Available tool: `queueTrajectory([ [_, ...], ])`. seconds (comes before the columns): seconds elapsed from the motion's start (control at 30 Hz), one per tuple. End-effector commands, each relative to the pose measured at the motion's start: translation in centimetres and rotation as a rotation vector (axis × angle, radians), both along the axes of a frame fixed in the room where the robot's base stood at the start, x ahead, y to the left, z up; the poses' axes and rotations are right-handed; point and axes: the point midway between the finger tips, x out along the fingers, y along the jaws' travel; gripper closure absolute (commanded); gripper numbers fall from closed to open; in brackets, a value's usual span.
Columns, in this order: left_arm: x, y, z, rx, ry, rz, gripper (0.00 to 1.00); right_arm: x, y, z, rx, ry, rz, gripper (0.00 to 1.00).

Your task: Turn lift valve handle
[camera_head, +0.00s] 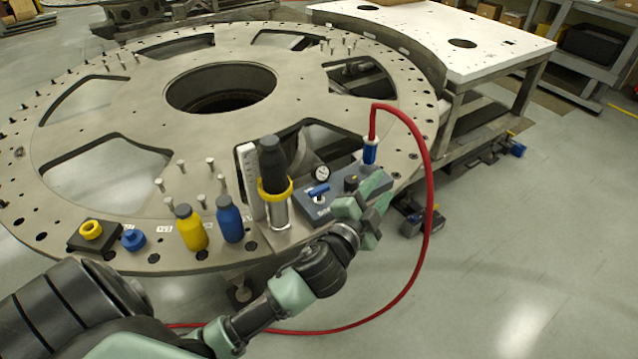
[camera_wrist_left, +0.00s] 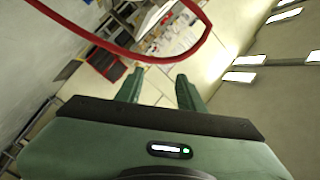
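A small blue valve handle (camera_head: 318,189) sits on top of a dark grey control box (camera_head: 316,208) at the near edge of the turret plate. My left gripper (camera_head: 361,197) is just right of the handle, by the box's right end, and apart from the handle. In the left wrist view its two green fingers (camera_wrist_left: 161,90) are spread with nothing between them. The handle does not show in that view. My right gripper is in neither view.
A round gauge (camera_head: 320,172) and a black knob (camera_head: 351,183) are close to the handle. A red hose (camera_head: 427,190) loops around my left gripper. A black cylinder with a yellow ring (camera_head: 274,188) stands left of the box. Blue and yellow bottles (camera_head: 191,229) stand further left.

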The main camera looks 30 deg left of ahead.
Motion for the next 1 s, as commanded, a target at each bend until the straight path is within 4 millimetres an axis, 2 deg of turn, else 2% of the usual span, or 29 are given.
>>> queueTrajectory([
  [0.03, 2.1, -1.8, 2.8, 0.125, -0.119, -0.085, 0.62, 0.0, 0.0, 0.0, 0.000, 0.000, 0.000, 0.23],
  [0.1, 4.0, -5.0, 5.7, 0.316, -0.271, -0.221, 0.62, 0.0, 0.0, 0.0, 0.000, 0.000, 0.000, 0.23],
  [0.2, 5.4, -9.8, 7.6, 0.608, -0.444, -0.435, 0.62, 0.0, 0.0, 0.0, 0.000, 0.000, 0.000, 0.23],
  [0.27, 5.8, -12.2, 7.2, 0.790, -0.516, -0.573, 0.62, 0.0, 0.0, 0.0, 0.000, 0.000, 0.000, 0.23],
  [0.33, 6.3, -14.0, 5.6, 1.005, -0.565, -0.741, 0.62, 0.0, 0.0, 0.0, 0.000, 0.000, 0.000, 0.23],
  [0.43, 7.0, -13.8, 1.6, 1.309, -0.555, -0.992, 0.62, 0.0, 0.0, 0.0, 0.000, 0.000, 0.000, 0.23],
  [0.47, 7.3, -13.0, 0.3, 1.396, -0.532, -1.068, 0.62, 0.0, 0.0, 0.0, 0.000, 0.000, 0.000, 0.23],
  [0.57, 8.1, -7.8, -3.8, 1.653, -0.382, -1.327, 0.62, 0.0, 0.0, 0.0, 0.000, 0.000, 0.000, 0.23],
  [0.6, 8.3, -4.8, -5.1, 1.737, -0.292, -1.425, 0.62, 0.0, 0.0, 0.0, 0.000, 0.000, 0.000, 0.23],
  [0.67, 8.4, 0.1, -6.1, 1.832, -0.134, -1.562, 0.62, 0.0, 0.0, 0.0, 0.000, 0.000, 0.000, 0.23],
  [0.7, 8.1, 3.4, -6.5, 1.872, -0.021, -1.644, 0.62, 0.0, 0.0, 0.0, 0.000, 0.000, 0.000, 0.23],
  [0.8, 7.0, 10.6, -5.9, 1.910, 0.245, -1.800, 0.62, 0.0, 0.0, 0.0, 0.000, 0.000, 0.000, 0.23],
  [0.83, 6.6, 12.4, -5.5, 1.908, 0.313, -1.832, 0.62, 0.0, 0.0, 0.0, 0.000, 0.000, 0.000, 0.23],
  [0.9, 5.6, 15.4, -4.7, 1.895, 0.443, -1.891, 0.62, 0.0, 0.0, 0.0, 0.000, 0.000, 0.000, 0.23],
  [1.0, 4.7, 17.7, -4.0, 1.873, 0.546, -1.936, 0.62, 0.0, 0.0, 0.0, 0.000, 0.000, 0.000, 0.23],
])
